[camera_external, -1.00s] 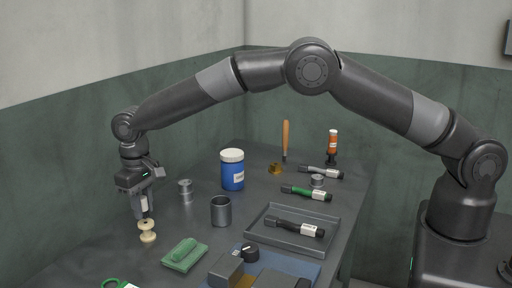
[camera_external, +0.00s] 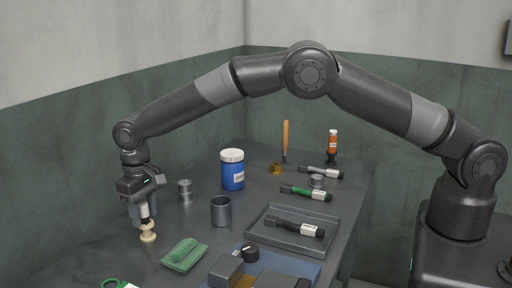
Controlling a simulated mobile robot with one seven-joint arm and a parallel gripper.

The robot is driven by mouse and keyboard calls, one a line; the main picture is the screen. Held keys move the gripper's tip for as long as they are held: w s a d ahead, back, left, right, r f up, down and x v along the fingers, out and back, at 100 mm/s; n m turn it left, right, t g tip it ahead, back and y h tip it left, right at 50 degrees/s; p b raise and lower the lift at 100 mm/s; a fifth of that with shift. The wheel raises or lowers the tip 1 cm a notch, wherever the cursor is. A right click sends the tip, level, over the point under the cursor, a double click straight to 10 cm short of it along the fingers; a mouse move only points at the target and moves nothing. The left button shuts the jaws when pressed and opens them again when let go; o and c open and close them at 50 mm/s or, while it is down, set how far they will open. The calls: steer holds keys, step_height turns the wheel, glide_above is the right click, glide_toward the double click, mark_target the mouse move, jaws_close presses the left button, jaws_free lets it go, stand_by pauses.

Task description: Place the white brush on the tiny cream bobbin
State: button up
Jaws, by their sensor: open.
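The tiny cream bobbin (camera_external: 148,236) stands upright near the left edge of the bench. A small white and black piece, which looks like the white brush (camera_external: 144,211), is upright directly above the bobbin and appears to touch its top. My gripper (camera_external: 143,218) points down around this piece, with its fingers open on either side. The brush's upper end is hidden by my gripper. The fingers are small in view, so any contact with the brush cannot be told.
A green brush-like block (camera_external: 184,255), a grey cup (camera_external: 221,211) and a metal spool (camera_external: 185,190) stand nearby. A blue jar (camera_external: 232,170) is farther back. A grey tray (camera_external: 266,239) holds a dark tool (camera_external: 294,227). Bare bench lies left of the bobbin.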

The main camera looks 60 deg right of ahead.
mark_target(143, 203)
step_height(143, 203, up, 12)
steer(key=r, duration=0.1)
steer(key=s+d+r+t, duration=0.3)
steer(key=s+d+r, duration=1.55)
steer(key=r, duration=0.25)
steer(key=s+d+f+t, duration=0.1)
steer(key=s+d, duration=0.1)
steer(key=s, duration=0.7)
steer(key=s+d+f, duration=0.2)
steer(key=s+d, duration=0.1)
steer(key=s, duration=0.7)
steer(key=s+d+f+t, duration=0.1)
steer(key=s+d+f, duration=0.1)
steer(key=s, duration=0.7)
steer(key=shift+s+d+t, duration=0.25)
steer(key=shift+d+t, duration=0.05)
steer(key=shift+d, duration=0.45)
